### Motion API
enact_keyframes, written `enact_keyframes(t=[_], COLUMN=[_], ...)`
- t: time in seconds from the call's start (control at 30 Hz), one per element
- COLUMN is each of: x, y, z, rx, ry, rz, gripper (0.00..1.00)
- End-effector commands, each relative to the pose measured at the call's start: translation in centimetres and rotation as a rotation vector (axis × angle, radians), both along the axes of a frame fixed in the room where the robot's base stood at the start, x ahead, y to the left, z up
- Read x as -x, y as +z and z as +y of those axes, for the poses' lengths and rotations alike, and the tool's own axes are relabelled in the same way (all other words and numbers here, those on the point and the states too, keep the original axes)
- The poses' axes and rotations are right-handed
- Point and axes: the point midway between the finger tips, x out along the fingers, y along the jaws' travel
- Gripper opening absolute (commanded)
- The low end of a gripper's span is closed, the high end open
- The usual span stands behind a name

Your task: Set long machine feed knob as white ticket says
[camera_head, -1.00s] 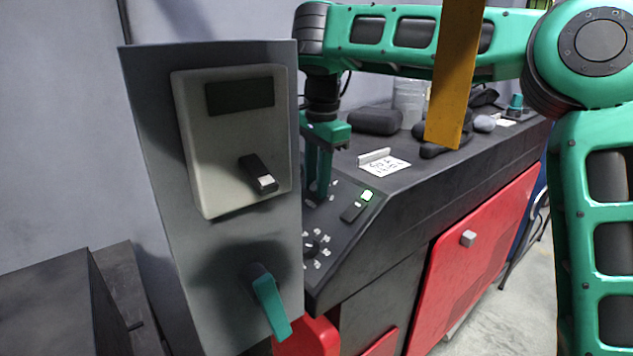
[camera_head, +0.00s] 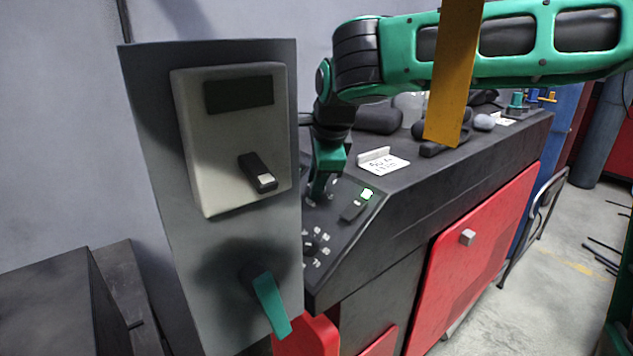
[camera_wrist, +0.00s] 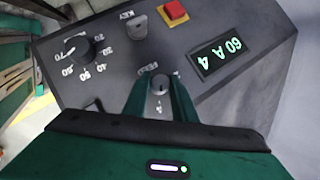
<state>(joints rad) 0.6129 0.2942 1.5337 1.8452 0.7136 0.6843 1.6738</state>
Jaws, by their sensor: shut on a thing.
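The long machine (camera_head: 400,230) is dark, with red doors and a sloping control panel. In the wrist view, my gripper (camera_wrist: 160,88) has its two green fingers closed around a small knob (camera_wrist: 163,80). The label beside it is partly hidden and looks like FEED. A larger black dial (camera_wrist: 85,50) sits to its left, ringed by numbers. A lit display (camera_wrist: 221,54) to its right seems to read 60, A and 4. My gripper also shows over the panel in the head view (camera_head: 318,192). The white ticket (camera_head: 384,165) lies on the machine top; its writing is too small to read surely.
A grey post with a cream box (camera_head: 235,140) and a teal lever (camera_head: 270,304) stands close at the left front. A yellow bar (camera_head: 452,90) hangs before the machine. A red button (camera_wrist: 173,11) and a key switch (camera_wrist: 137,27) are on the panel.

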Motion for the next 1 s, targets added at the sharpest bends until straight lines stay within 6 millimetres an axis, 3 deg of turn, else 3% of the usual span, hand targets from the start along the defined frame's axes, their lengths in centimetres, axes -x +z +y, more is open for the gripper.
enact_keyframes(t=[0.5, 1.0], x=[0.06, 0.11], y=[-0.28, -0.48], z=[0.32, 0.27], rx=[-0.128, -0.154], ry=[-0.276, -0.337], rz=[-0.183, -0.216], gripper=[0.02, 0.02])
